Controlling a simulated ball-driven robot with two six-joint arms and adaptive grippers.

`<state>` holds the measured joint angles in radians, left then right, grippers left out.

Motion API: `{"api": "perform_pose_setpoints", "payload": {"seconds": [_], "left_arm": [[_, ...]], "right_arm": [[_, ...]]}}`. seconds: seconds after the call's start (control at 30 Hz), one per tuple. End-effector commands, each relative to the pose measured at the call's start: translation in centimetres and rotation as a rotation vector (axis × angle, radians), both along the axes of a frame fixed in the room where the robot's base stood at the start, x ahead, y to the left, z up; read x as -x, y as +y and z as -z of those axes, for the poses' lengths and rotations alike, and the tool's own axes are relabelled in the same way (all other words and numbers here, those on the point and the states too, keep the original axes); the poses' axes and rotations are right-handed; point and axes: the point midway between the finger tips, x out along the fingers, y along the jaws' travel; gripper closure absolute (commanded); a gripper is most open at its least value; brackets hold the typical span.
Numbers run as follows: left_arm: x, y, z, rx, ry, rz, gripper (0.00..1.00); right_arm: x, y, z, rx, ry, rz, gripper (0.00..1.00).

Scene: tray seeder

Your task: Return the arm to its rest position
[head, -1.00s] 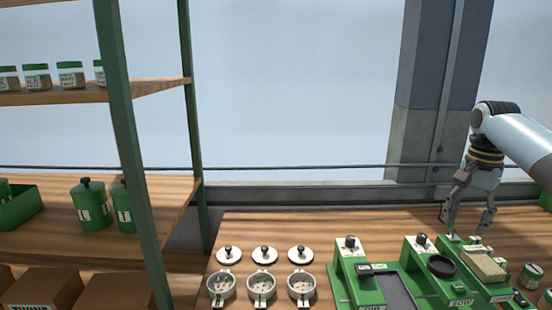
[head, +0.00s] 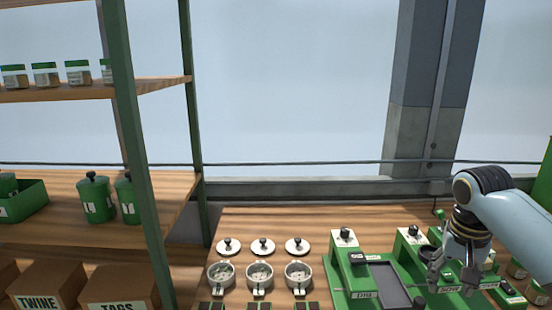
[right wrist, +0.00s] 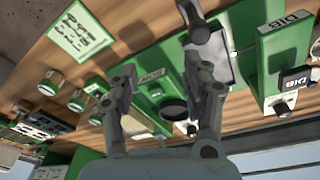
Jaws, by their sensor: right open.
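My right gripper (head: 450,284) hangs fingers-down, open and empty, in front of the SOW station of the green tray seeder (head: 345,284) at the lower right of the head view. My forearm comes in from the right edge. In the right wrist view, the two fingers of my right gripper (right wrist: 160,72) stand apart with nothing between them. The green stations show beyond them, with DIB lettering on the green block (right wrist: 285,50). My gripper and arm hide part of the SOW station and the stations to its right. My left gripper is not in view.
White pots (head: 260,276) and knobbed lids (head: 263,246) stand left of the seeder. A shelf post (head: 137,150) rises at the left, with green canisters (head: 95,198) on the shelf. The bench behind the seeder is clear. A printed card (right wrist: 81,33) lies on the wood.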

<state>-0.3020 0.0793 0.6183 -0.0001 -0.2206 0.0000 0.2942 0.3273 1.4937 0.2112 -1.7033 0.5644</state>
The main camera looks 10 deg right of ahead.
Motion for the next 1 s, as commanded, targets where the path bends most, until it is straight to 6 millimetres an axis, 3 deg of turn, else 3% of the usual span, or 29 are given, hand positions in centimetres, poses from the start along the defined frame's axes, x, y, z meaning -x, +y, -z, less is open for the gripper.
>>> {"api": "perform_pose_setpoints", "payload": {"seconds": [0.1, 0.2, 0.3, 0.5, 0.87, 1.0], "left_arm": [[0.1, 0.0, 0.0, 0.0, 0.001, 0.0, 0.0], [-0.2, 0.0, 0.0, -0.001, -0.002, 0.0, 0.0], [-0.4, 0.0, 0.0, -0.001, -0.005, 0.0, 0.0], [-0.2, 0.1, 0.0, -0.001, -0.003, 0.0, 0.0], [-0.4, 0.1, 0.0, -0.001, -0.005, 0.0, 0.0], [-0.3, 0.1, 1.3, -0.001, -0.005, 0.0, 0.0]], "right_arm": [[4.8, 3.4, 1.9, 0.019, -0.019, -0.165, 0.52], [9.4, 6.1, 2.3, 0.037, -0.047, -0.313, 0.52], [13.0, 8.0, 1.8, 0.05, -0.072, -0.418, 0.52], [18.2, 10.3, -0.1, 0.071, -0.113, -0.552, 0.52], [24.6, 12.3, -4.3, 0.106, -0.164, -0.692, 0.52], [23.6, 12.0, 0.0, 0.103, -0.151, -0.688, 0.52]]}}
